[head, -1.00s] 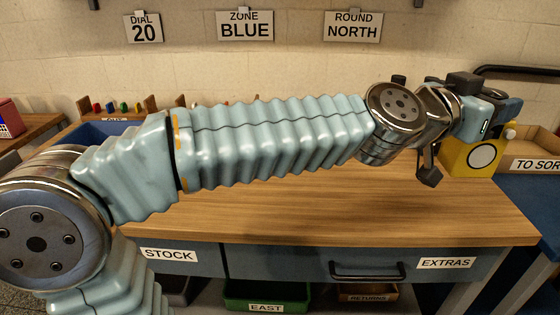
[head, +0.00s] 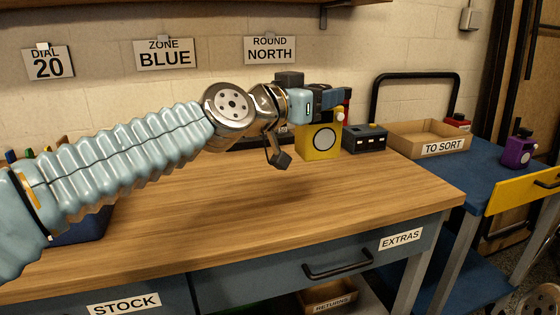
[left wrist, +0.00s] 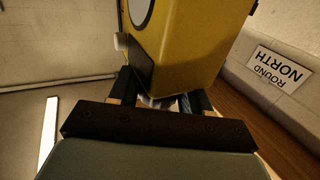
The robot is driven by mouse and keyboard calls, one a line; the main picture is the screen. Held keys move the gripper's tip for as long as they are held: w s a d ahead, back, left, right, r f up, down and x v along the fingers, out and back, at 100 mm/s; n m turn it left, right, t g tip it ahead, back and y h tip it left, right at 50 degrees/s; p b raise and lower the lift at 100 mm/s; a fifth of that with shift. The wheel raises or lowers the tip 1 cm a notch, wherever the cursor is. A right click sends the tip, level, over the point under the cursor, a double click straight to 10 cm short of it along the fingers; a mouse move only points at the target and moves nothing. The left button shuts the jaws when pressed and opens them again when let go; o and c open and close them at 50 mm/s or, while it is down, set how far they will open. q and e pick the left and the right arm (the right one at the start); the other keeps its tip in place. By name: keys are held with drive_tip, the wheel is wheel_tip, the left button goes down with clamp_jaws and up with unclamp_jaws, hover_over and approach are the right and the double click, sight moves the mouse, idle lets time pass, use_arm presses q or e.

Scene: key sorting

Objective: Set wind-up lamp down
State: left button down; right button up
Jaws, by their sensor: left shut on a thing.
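The wind-up lamp looks to be the yellow box (head: 318,143) with a round white face and a small pale knob on its right side. It is upright over the back right part of the wooden workbench (head: 250,205). My left gripper (head: 322,108) is shut on it from above. In the left wrist view the yellow lamp (left wrist: 195,45) fills the top middle, between and beyond the fingers (left wrist: 160,100). I cannot tell whether its base touches the bench top. My right gripper is not in view.
A TO SORT tray (head: 405,139) is on the blue side table (head: 480,165), with a purple item (head: 518,150) and a red item (head: 458,122). The bench front is clear.

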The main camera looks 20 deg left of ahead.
use_arm(q)
drive_tip(key=w+a+f+b, duration=0.4)
drive_tip(key=a+f+b, duration=0.3)
drive_tip(key=f, duration=0.3)
drive_tip(key=shift+w+a+f+b, duration=0.2)
drive_tip(key=shift+w+f+b, duration=0.1)
drive_tip(key=shift+w+b, duration=0.15)
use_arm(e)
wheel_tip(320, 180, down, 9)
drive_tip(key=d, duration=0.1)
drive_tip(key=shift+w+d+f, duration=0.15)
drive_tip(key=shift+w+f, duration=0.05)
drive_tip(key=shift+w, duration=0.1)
use_arm(q)
drive_tip(key=shift+f, duration=0.2)
drive_tip(key=c, duration=0.5)
unclamp_jaws()
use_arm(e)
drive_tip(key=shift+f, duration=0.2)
